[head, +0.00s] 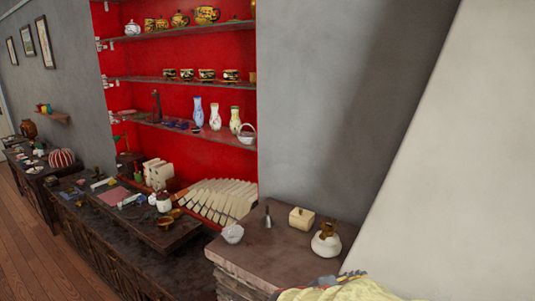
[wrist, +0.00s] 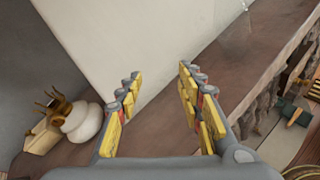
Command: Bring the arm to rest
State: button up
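My gripper (wrist: 158,72) is open in the wrist view, its two yellow-padded fingers spread apart with nothing between them. It is above the brown cabinet top (wrist: 165,125), with a pale wall surface beyond the fingers. A white round pot with a brown top (wrist: 82,122) is to the left of the fingers, apart from them. In the head view a yellow and grey shape at the bottom edge seems to be part of my arm; the fingers cannot be made out there.
The cabinet top (head: 262,258) also bears a cream lidded box (head: 301,218), a small bell (head: 267,218) and a white bowl (head: 232,233). Red-backed shelves hold cups and vases. A long, low dark counter (head: 85,222) with many small items is at left; wooden floor (head: 45,260) is clear.

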jog(key=s+d+f+m+g+y+b, duration=0.2)
jog(key=s+m, duration=0.3)
jog(key=s, duration=0.2)
jog(key=s+d+f+m+g+y+b, duration=0.1)
jog(key=s+f+m+g+y+b, duration=0.2)
jog(key=s, duration=0.4)
jog(key=s+a+f+m+t+y+b, duration=0.1)
jog(key=s+a+m+t+y+b, duration=0.2)
jog(key=s+a+m+y+b, duration=0.2)
jog(key=s+a+m+y, duration=0.2)
jog(key=s+a+m, duration=0.2)
jog(key=a+m, duration=0.1)
jog(key=shift+s+m+t, duration=0.4)
